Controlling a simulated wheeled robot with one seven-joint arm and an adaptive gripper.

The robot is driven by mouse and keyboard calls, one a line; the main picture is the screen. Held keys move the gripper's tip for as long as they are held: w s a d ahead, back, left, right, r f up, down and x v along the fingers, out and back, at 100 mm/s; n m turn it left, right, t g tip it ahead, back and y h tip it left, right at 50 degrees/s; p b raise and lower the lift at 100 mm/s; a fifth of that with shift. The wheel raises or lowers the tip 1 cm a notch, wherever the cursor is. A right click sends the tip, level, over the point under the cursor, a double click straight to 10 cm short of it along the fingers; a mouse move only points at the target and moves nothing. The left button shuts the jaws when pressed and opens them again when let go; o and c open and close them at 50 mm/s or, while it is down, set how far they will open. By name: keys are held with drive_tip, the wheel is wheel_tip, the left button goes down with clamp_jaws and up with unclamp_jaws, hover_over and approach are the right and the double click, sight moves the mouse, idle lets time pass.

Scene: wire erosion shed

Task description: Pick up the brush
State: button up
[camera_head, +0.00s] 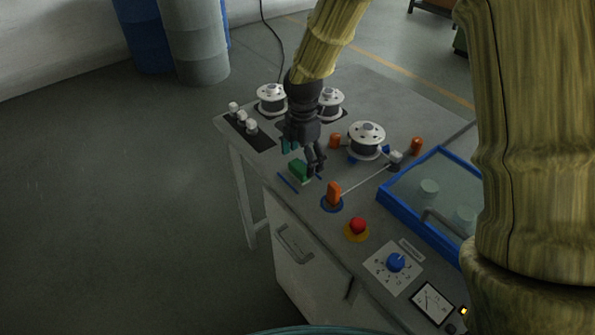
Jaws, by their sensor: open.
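My gripper (304,158) is dark with a teal patch on its left side. It points down over the left part of the grey workbench (385,90), with its fingers apart and nothing seen between them. A small green block-like thing (299,171) lies on the bench just below and in front of the fingers; it may be the brush, but it is too small to be sure. The gripper partly hides its upper side. I cannot tell whether the fingers touch it. A thin blue strip (288,183) lies beside it.
An orange post (334,190) and a red button (357,227) stand close in front on the right. A blue-rimmed tank (398,208) is at right. Small white knobs (251,126) are at left. Floor at left is clear.

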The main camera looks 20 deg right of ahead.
sight(301, 169)
drive_tip(key=shift+w+a+f, duration=0.25)
drive_tip(key=shift+a+f, duration=0.05)
drive_tip(key=shift+f, duration=0.1)
drive_tip(key=shift+s+a+f+p, duration=0.15)
drive_tip(key=shift+f+p, duration=0.15)
drive_tip(key=shift+p, duration=0.2)
drive_tip(key=shift+s+f+p, duration=0.3)
drive_tip(key=shift+s+f, duration=0.25)
drive_tip(key=shift+s, duration=0.1)
drive_tip(key=shift+s+f, duration=0.1)
drive_tip(key=shift+f, duration=0.15)
drive_tip(key=shift+w+f, duration=0.6)
drive_tip(key=shift+f, duration=0.2)
drive_tip(key=shift+s+r, duration=0.25)
drive_tip(key=shift+s, duration=0.1)
drive_tip(key=shift+c, duration=0.5)
drive_tip(key=shift+w+f, duration=0.15)
drive_tip(key=c, duration=1)
drive_tip(key=shift+c, duration=0.7)
